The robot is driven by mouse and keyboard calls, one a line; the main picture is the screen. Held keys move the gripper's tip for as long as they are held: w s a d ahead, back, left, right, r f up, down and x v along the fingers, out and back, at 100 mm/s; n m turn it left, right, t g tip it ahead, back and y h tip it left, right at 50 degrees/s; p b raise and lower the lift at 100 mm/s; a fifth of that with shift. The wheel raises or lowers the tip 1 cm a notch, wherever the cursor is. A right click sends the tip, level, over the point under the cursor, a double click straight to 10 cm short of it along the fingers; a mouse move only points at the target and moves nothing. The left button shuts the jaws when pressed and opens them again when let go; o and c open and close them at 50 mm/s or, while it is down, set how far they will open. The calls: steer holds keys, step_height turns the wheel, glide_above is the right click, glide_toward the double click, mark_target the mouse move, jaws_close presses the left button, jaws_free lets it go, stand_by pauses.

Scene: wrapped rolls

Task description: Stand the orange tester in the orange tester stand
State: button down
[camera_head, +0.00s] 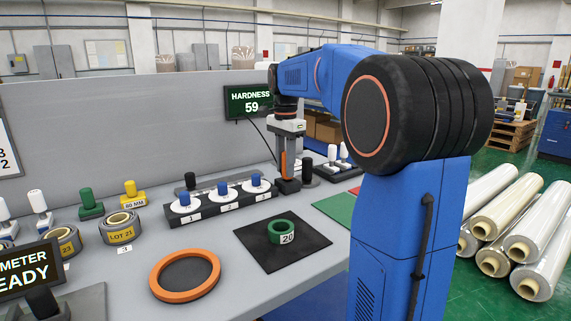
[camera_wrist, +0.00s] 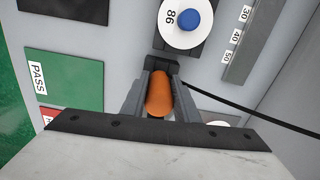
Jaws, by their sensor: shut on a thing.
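The orange tester (camera_head: 284,163) is upright between the fingers of my gripper (camera_head: 289,168), at the back of the bench beside the row of numbered discs. In the wrist view the tester's orange body (camera_wrist: 158,97) lies between the two dark fingers of my gripper (camera_wrist: 161,80), which is shut on it. A dark block (camera_head: 288,186) is at the tester's lower end, and it also shows in the wrist view (camera_wrist: 161,62). I cannot tell whether this block is the tester stand or the tester's own foot, or whether it touches the bench.
A black rack (camera_head: 222,207) with several white, blue-knobbed discs is left of my gripper. A green roll (camera_head: 282,231) lies on a black mat (camera_head: 262,256). An orange ring (camera_head: 160,289) lies at the front. A green PASS mat (camera_wrist: 65,85) and a display reading 59 (camera_head: 252,102) are nearby.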

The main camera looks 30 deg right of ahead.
steer(key=shift+f, duration=0.35)
steer(key=c, duration=1.3)
jaws_free()
step_height(320, 180, up, 18)
steer(key=shift+f, duration=0.25)
